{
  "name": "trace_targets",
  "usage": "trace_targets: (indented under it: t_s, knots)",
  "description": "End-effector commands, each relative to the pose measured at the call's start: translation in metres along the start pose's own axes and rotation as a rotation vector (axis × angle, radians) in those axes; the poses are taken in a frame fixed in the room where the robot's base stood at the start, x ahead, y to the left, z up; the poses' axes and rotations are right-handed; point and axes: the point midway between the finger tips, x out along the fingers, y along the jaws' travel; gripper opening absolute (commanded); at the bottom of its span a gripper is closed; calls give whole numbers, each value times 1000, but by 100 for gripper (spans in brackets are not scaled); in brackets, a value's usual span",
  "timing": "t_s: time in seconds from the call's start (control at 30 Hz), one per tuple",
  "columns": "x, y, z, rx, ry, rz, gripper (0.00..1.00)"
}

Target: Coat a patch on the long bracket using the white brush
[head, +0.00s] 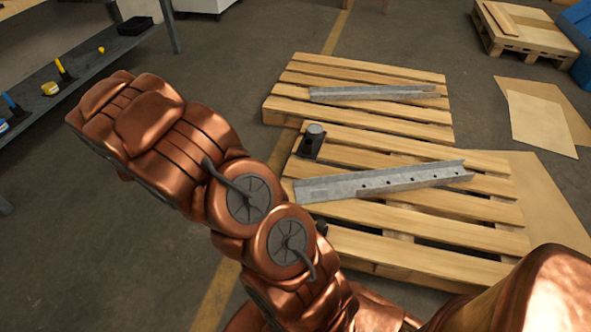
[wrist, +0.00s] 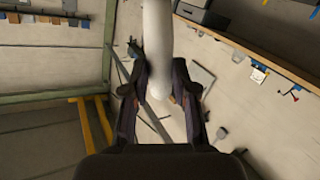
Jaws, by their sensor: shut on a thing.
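A grey metal bracket with holes (head: 385,182) lies across the near pallet (head: 430,257) in the head view. A second grey bracket (head: 372,93) lies on the far pallet (head: 350,63). In the wrist view my gripper (wrist: 161,88) is shut on a smooth white rounded thing (wrist: 157,35), which looks like the handle of the white brush. It runs up out of the top of that view, and no bristles show. In the head view my copper arm hides the gripper and the brush.
A dark block with a round grey top (head: 313,142) stands on the near pallet, close to the bracket's left end. A grey shelf (head: 85,70) with small tools is at the left. Cardboard sheets (head: 540,118) lie on the floor at right, with another pallet (head: 525,32) behind.

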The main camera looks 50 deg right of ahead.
Motion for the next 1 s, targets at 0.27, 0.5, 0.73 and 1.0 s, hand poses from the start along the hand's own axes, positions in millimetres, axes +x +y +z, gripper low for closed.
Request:
trace_targets:
  t_s: [0.27,0.5,0.73,1.0]
  knots:
    - [57,48,123,18,-49,172,0]
    - [89,102,220,30,-92,324,0]
    - [107,158,312,43,-133,473,0]
    - [109,223,414,56,-184,634,0]
